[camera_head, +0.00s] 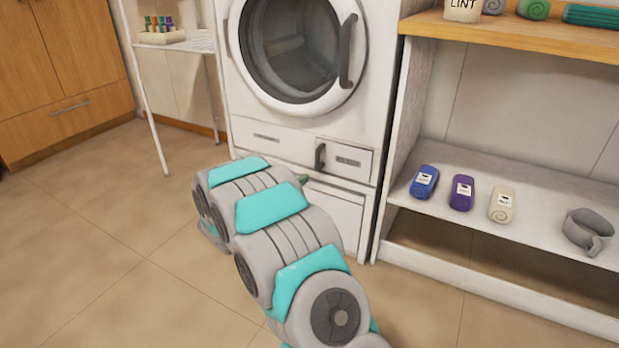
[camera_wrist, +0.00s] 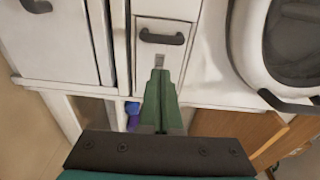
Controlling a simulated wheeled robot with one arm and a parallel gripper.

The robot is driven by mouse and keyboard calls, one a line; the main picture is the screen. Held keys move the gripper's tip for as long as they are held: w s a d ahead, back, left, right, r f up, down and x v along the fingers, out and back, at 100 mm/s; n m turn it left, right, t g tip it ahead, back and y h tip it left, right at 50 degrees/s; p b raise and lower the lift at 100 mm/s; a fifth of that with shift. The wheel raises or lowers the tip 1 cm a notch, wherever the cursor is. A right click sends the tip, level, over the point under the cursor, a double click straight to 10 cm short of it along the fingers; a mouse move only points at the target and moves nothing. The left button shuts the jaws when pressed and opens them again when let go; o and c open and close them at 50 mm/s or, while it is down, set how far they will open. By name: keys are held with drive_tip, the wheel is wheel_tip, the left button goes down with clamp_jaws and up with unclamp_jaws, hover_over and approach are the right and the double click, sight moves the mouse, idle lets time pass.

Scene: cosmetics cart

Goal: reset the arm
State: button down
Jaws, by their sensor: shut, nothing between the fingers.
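My arm (camera_head: 275,235) reaches from the bottom of the head view toward the front of the white washing machine (camera_head: 295,140). It is bent, with grey links and teal covers. My gripper (camera_wrist: 158,75) shows in the wrist view as two green fingers pressed together, with nothing between them. In that view the fingers lie in front of a white panel with a dark handle. In the head view my gripper is mostly hidden behind the arm; only a small green bit shows near the machine's lower drawer.
A white shelf unit (camera_head: 440,248) stands right of the machine. It holds blue (camera_head: 424,182), purple (camera_head: 462,192) and cream (camera_head: 501,204) rolls and a grey cup (camera_head: 588,230). The left floor is clear.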

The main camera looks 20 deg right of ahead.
drive_tip(key=shift+v, duration=2)
drive_tip(key=w+a+r+n+t+y+p, duration=0.2)
drive_tip(key=w+a+r+n+y, duration=0.25)
drive_tip(key=a+y, duration=0.25)
drive_tip(key=s+a+r+n+g+y+p, duration=0.25)
drive_tip(key=s+a+r+n+y, duration=0.25)
drive_tip(key=s+a+n+y, duration=0.6)
drive_tip(key=s+d+r+n+g+h+p, duration=0.1)
drive_tip(key=s+n+g, duration=0.4)
drive_tip(key=s, duration=1.6)
drive_tip(key=s+d+r+n+g+h+p, duration=0.2)
drive_tip(key=s+d+n+g, duration=0.2)
drive_tip(key=s, duration=1.7)
drive_tip(key=n+g, duration=0.2)
drive_tip(key=n, duration=0.2)
drive_tip(key=shift+s+d+n+p, duration=0.25)
drive_tip(key=shift+s+n+p, duration=0.1)
